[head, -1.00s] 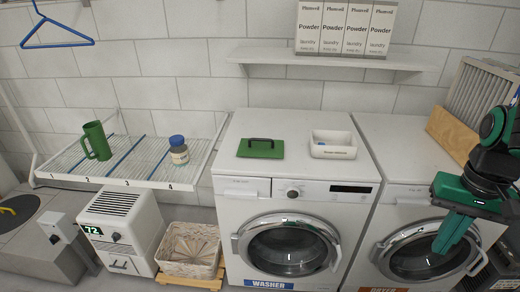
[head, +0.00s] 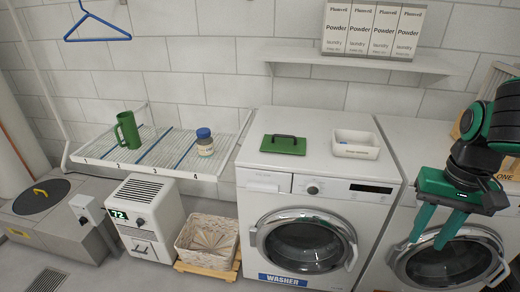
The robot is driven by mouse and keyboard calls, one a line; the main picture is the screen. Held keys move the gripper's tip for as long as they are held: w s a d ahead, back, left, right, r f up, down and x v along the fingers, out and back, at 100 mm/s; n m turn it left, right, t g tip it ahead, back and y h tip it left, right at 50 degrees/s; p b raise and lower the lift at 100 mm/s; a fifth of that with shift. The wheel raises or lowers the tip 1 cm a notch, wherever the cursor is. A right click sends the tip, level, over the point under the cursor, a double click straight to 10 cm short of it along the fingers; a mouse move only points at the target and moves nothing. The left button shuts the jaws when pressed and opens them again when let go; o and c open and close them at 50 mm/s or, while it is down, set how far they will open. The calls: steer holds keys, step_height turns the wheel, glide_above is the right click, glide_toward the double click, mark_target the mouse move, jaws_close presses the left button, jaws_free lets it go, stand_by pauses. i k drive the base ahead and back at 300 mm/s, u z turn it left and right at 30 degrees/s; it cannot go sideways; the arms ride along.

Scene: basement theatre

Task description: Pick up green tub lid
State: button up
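The green tub lid (head: 283,145) is a flat green rectangle with a black handle. It lies on top of the washer (head: 318,174), left of a white tub. My gripper (head: 427,245) is at the right, in front of the dryer, with its two green fingers spread apart and pointing down and left. Nothing shows between the fingers. The gripper is apart from the lid, to the right of it and lower in the picture.
A white tub (head: 355,144) stands on the washer beside the lid. A shelf (head: 360,64) with powder boxes (head: 372,30) hangs above. A drying rack (head: 150,150) at the left holds a green mug (head: 127,130) and a jar (head: 204,143). A wicker basket (head: 207,240) sits below.

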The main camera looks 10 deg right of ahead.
mark_target(276, 143)
steer(key=u, duration=2.75)
steer(key=k, duration=1.35)
steer(key=z, duration=1.7)
steer(key=i, duration=1)
steer(key=u, duration=0.05)
